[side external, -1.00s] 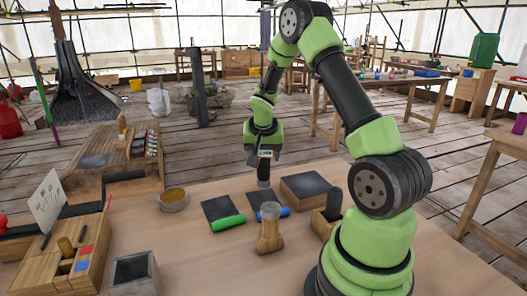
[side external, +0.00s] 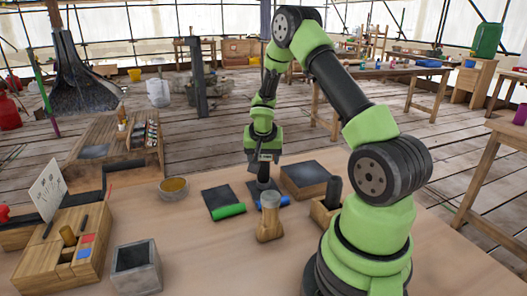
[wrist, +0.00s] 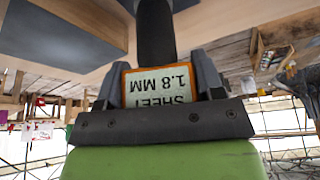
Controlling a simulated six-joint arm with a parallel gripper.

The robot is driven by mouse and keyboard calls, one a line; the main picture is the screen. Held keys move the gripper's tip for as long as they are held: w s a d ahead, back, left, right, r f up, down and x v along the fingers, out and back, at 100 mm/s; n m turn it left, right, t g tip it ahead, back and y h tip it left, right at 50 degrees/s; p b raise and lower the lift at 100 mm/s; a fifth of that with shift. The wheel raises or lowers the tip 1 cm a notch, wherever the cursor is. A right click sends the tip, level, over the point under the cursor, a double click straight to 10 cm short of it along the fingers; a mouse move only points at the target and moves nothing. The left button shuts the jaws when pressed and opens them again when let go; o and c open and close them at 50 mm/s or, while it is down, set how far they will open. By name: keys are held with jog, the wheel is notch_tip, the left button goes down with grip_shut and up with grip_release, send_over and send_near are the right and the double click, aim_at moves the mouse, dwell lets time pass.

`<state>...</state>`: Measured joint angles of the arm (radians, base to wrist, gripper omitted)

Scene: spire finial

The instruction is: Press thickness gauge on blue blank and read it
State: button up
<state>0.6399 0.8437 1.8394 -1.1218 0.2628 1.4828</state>
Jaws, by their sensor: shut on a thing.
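My gripper (side external: 264,164) is shut on the thickness gauge, with a finger on each side of it in the wrist view (wrist: 160,85). The gauge (wrist: 163,84) has an orange-edged display that reads "SHEET 1.8 MM", upside down in this view. Its dark round stem (wrist: 155,30) points away from the gripper. In the side view the stem's foot (side external: 263,184) is down at the dark plate with a blue roll along its near edge. This blue blank (side external: 284,201) is partly hidden by a wooden stand. Full contact is too small to tell.
A dark plate with a green roll (side external: 229,211) lies left of it. A wooden stand with a pale top (side external: 270,222) is close in front. A dark-topped wooden block (side external: 305,180) is to the right.

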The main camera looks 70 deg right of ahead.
jog(key=shift+f, duration=0.1)
jog(key=o, duration=1.1)
jog(key=s+a+r+n+t+y, duration=0.1)
jog(key=s+a+r+n, duration=0.1)
jog(key=a+r, duration=0.7)
jog(key=s+a+r+n+t, duration=0.1)
jog(key=s+a+r+t, duration=0.1)
jog(key=a+r, duration=0.6)
jog(key=s+a+r+n+t+y, duration=0.2)
jog(key=s+a+r+n+y, duration=0.3)
jog(key=s+a, duration=0.5)
jog(key=shift+a+r+n, duration=0.4)
jog(key=shift+r+n, duration=0.3)
jog(key=shift+n, duration=0.1)
